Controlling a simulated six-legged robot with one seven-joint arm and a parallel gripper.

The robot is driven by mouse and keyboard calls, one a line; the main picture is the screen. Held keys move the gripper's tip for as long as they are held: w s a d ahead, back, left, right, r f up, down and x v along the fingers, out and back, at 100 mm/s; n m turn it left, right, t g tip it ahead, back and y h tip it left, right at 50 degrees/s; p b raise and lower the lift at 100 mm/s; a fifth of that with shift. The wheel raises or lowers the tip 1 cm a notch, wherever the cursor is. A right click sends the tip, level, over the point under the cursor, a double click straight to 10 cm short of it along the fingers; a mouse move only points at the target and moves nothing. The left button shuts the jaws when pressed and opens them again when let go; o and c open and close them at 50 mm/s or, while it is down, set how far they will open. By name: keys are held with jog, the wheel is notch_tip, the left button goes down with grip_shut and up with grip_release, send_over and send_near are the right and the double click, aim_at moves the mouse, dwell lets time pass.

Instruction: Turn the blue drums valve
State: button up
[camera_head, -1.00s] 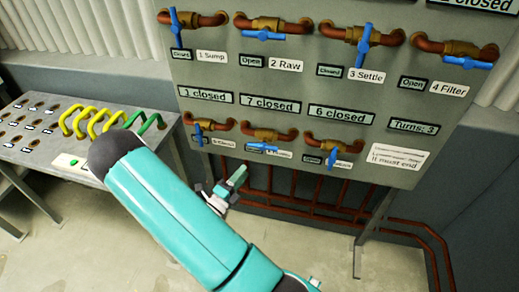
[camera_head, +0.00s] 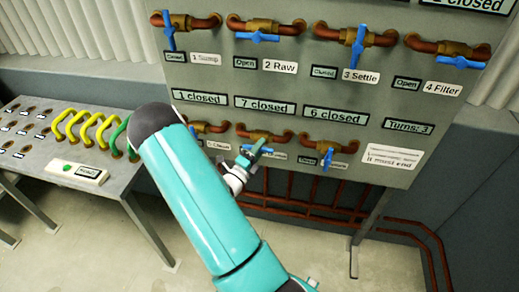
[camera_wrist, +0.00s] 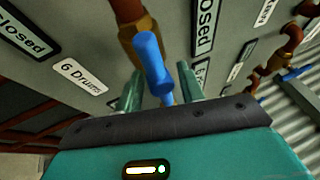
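The drums valve has a brass body (camera_head: 259,135) on a red-brown pipe, in the middle of the lower row of the upright grey panel. In the wrist view its blue handle (camera_wrist: 152,65) hangs below the brass body (camera_wrist: 138,38), and a "6 Drums" label (camera_wrist: 80,76) is to its left.
Neighbouring lower valves have blue handles, one to the right (camera_head: 327,159). Upper valves (camera_head: 257,37) sit above. Display plates (camera_head: 336,116) lie between the rows. A bench (camera_head: 112,186) with yellow and green hoses (camera_head: 83,127) stands left. Red pipes (camera_head: 395,226) run below the panel.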

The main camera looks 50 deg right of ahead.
grip_shut()
jog(key=shift+m, duration=0.4)
jog(key=shift+w+a+m+g+y, duration=0.1)
jog(key=shift+m+g+y, duration=0.3)
jog(key=shift+m, duration=0.5)
jog(key=m+y, duration=0.1)
jog(key=m, duration=0.2)
jog(key=shift+m+y, duration=0.3)
jog(key=shift+y, duration=0.1)
jog(key=m+y, duration=0.1)
jog(key=m, duration=0.1)
jog(key=m+y, duration=0.1)
jog(key=m, duration=0.2)
jog(key=shift+w+t+y, duration=0.1)
jog(key=shift+t+y, duration=0.2)
